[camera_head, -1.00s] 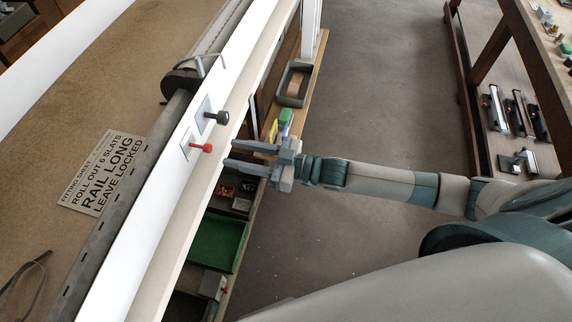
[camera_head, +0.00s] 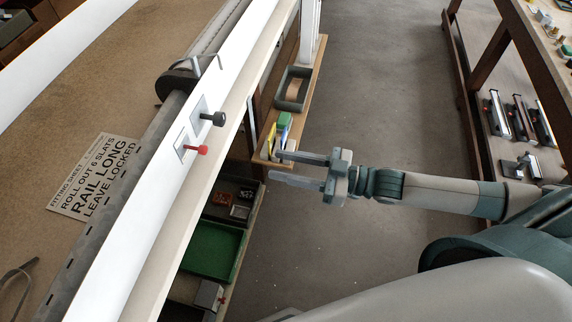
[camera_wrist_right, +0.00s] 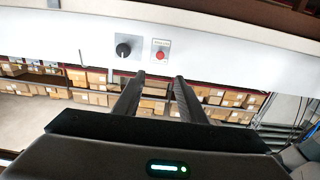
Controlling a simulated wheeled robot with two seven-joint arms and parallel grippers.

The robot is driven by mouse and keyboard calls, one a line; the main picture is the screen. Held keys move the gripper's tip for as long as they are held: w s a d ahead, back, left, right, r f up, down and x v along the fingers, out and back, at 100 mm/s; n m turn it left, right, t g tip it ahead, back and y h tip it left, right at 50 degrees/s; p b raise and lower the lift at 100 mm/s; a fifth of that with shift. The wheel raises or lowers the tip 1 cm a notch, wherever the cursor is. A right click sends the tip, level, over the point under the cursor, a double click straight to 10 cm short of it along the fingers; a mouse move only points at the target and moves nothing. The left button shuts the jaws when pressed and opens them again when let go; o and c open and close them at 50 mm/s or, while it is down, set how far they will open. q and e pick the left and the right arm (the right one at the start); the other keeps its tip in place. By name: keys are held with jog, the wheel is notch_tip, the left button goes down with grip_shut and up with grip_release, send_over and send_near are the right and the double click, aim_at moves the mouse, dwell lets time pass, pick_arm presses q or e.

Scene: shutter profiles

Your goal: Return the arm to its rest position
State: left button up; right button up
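My right gripper (camera_head: 298,169) reaches in from the right in the head view, open and empty, with a gap between its two fingers. It hangs in the air to the right of the white panel, clear of it. In the right wrist view the two dark fingers (camera_wrist_right: 158,100) stand apart with nothing between them. On the panel are a black knob (camera_head: 218,119) and a red knob (camera_head: 200,150); the wrist view shows the black knob (camera_wrist_right: 123,50) and the red knob (camera_wrist_right: 160,56) beyond the fingertips. My left gripper is not in view.
A fitting sheet (camera_head: 96,176) lies on the brown bench at left. A narrow shelf with a grey tray (camera_head: 293,88) and a green bin (camera_head: 211,249) sit beyond the panel's edge. A rack (camera_head: 480,100) stands at right. Grey floor (camera_head: 380,90) is open between.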

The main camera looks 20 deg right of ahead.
dwell(0.4)
jog(key=w+d+f+m+t+h, duration=0.1)
jog(key=w+d+f+m+h, duration=0.2)
jog(key=f, duration=0.7)
jog(key=w+d+f+m+t+h, duration=0.1)
jog(key=w+d+f+h, duration=0.3)
jog(key=f, duration=0.7)
jog(key=s+d+f+m+g+h, duration=0.1)
jog(key=s+d+f+h, duration=0.15)
jog(key=s+f, duration=0.45)
jog(key=s+d+f+m+g+h+b, duration=0.1)
jog(key=s+d+f+g+h, duration=0.15)
jog(key=f, duration=0.85)
jog(key=s+d+f+m+g+h, duration=0.1)
jog(key=s+d+f, duration=0.3)
jog(key=f, duration=0.5)
jog(key=s+a+f+g, duration=0.2)
jog(key=s+f, duration=0.3)
jog(key=s, duration=0.6)
jog(key=s+a+f+m+g+h, duration=0.1)
jog(key=s+f, duration=0.4)
jog(key=s, duration=0.6)
jog(key=s+a+f+g, duration=0.4)
jog(key=s+f, duration=0.1)
jog(key=s, duration=0.6)
jog(key=shift+s+a+f+h, duration=0.3)
jog(key=shift+s+a+f, duration=0.05)
jog(key=shift+a, duration=0.05)
